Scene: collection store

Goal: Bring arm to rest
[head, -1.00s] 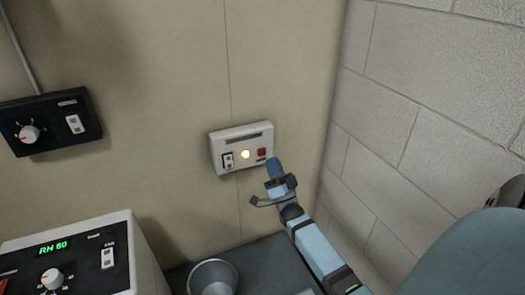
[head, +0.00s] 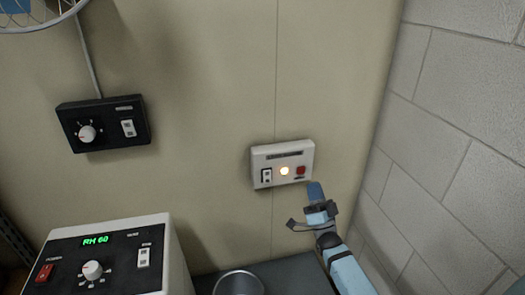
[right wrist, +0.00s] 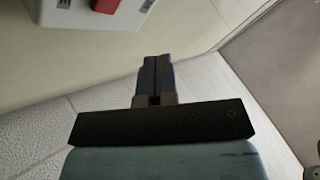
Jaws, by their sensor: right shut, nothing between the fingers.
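My right gripper (head: 315,190) shows in the head view, just below and to the right of a white wall box (head: 282,153). The box has a rocker switch (head: 266,176), a lit amber lamp (head: 284,171) and a red button (head: 300,170). The gripper's fingers are shut with nothing between them. In the right wrist view the closed fingers (right wrist: 155,75) point toward the wall, and the red button (right wrist: 104,5) shows at the top left, apart from them. My left gripper is not in view.
A black control box (head: 104,123) with a dial hangs on the wall at left. A white unit (head: 107,255) reading RH 60 stands at lower left. A metal cup (head: 238,284) is on the dark counter (head: 290,273). A block wall (head: 450,140) closes off the right side.

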